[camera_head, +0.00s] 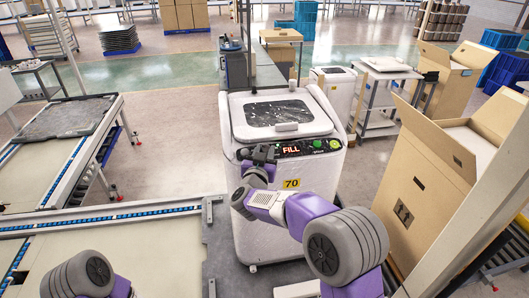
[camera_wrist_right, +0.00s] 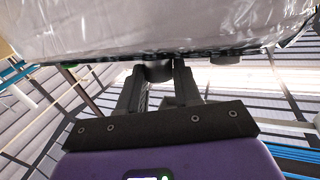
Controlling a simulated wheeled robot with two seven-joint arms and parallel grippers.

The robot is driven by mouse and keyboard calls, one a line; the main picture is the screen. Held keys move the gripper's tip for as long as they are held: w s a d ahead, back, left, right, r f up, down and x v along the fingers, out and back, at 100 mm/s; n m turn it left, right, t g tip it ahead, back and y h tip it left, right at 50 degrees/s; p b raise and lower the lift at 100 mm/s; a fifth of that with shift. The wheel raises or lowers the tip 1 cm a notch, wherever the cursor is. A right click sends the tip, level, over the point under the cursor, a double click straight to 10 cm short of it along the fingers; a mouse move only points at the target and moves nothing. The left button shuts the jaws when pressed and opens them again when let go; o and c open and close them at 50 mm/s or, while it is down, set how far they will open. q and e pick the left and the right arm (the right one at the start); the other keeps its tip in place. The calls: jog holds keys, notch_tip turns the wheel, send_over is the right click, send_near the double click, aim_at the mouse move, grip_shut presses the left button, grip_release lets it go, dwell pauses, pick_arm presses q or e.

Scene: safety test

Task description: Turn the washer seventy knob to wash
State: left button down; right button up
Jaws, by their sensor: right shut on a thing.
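The washer (camera_head: 325,185) is a white top-lid machine with a yellow "70" label (camera_head: 291,184) on its front. Its front panel has a red display (camera_head: 291,149) reading "FILL" and green buttons (camera_head: 334,144) at the right. My right gripper (camera_head: 258,155) is at the left part of this panel and hides the knob in the head view. In the right wrist view, the dark round knob (camera_wrist_right: 158,71) sits between the two fingers of my right gripper (camera_wrist_right: 158,86), which are shut on it. The knob's pointer cannot be seen. My left gripper is out of view.
Open cardboard boxes (camera_head: 422,180) stand close to the washer's right. A conveyor table (camera_head: 120,250) lies at the lower left. A metal cart (camera_head: 380,95) and a second white machine (camera_head: 333,88) stand behind. Floor to the washer's left is clear.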

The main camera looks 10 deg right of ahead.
jog(key=shift+w+a+r+m+g+h+p, duration=0.1)
jog(key=shift+m+g+h+p, duration=0.2)
jog(key=shift+m+h+p, duration=0.25)
jog(key=shift+a+r+m+g+h+p, duration=0.1)
jog(key=shift+m+g+h+p, duration=0.2)
jog(key=shift+m+h+p, duration=0.25)
jog(key=shift+w+a+f+m+g+h+p, duration=0.1)
jog(key=shift+m+g+h+p, duration=0.7)
jog(key=shift+m+h, duration=0.15)
jog(key=shift+w+f+m+g+h, duration=0.1)
jog(key=shift+m+g+h, duration=0.55)
jog(key=shift+m+g, duration=0.4)
jog(key=shift+w+a+m+g+h, duration=0.1)
jog(key=shift+m+g+h, duration=0.8)
jog(key=shift+m+g, duration=1.2)
jog(key=shift+g, duration=0.25)
